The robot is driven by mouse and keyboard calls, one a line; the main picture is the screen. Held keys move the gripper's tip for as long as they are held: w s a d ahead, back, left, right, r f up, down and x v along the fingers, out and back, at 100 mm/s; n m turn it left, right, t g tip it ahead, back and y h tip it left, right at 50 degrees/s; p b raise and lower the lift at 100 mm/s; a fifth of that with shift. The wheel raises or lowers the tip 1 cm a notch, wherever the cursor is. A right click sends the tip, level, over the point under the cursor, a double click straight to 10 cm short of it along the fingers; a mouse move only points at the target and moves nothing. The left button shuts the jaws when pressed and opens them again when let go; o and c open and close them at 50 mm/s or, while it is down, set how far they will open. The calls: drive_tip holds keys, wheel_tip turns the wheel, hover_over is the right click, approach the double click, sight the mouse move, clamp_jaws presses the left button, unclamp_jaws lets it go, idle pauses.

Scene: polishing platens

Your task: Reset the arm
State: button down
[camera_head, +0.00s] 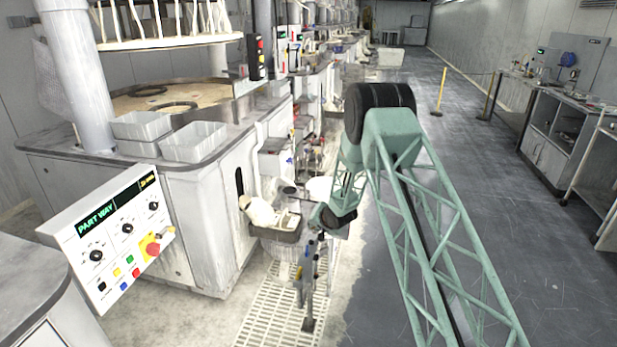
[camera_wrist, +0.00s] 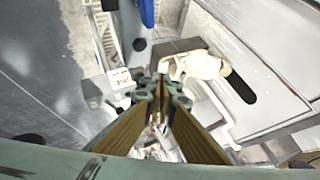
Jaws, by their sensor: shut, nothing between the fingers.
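My arm is green lattice, with its bend (camera_head: 380,100) high in the head view and its lower part coming down to a dark wrist (camera_head: 343,218) beside a small tray. In the wrist view my gripper (camera_wrist: 160,88) points at the side of the machine. Its two fingers, with tan inner faces, meet at the tips with nothing between them. I cannot make out the fingertips in the head view.
A grey tray (camera_head: 272,233) with white cloth on it is at the machine (camera_head: 200,190), close to my wrist. A post (camera_head: 308,290) with blue and yellow handles stands below on the floor grating (camera_head: 262,312).

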drive_tip(key=s+d+r+h, duration=0.1)
drive_tip(key=s+d+r, duration=0.2)
drive_tip(key=r, duration=0.5)
drive_tip(key=s+d+r+n, duration=0.1)
drive_tip(key=s+d+r, duration=0.15)
drive_tip(key=r, duration=0.65)
drive_tip(key=s+d+r+h, duration=0.1)
drive_tip(key=s+d+r, duration=0.15)
drive_tip(key=r, duration=0.55)
drive_tip(key=s+d+r+g+h, duration=0.1)
drive_tip(key=s+d+r, duration=0.3)
drive_tip(key=s+r, duration=0.5)
drive_tip(key=s+d+r+g, duration=0.1)
drive_tip(key=s+d+r, duration=0.2)
drive_tip(key=s+r, duration=0.7)
drive_tip(key=s+d+r+n, duration=0.1)
drive_tip(key=s+r, duration=0.2)
drive_tip(key=s, duration=0.6)
drive_tip(key=s+d+r+g, duration=0.15)
drive_tip(key=s+r, duration=0.25)
drive_tip(key=s, duration=0.5)
drive_tip(key=s+d+r+n, duration=0.1)
drive_tip(key=s+r, duration=0.2)
drive_tip(key=s, duration=0.5)
drive_tip(key=s+f+n+g, duration=0.1)
drive_tip(key=s, duration=2.6)
drive_tip(key=shift+s+a+f+n, duration=0.15)
drive_tip(key=shift+s+f+n, duration=0.05)
drive_tip(key=shift+s+n, duration=0.2)
drive_tip(key=shift+w, duration=0.1)
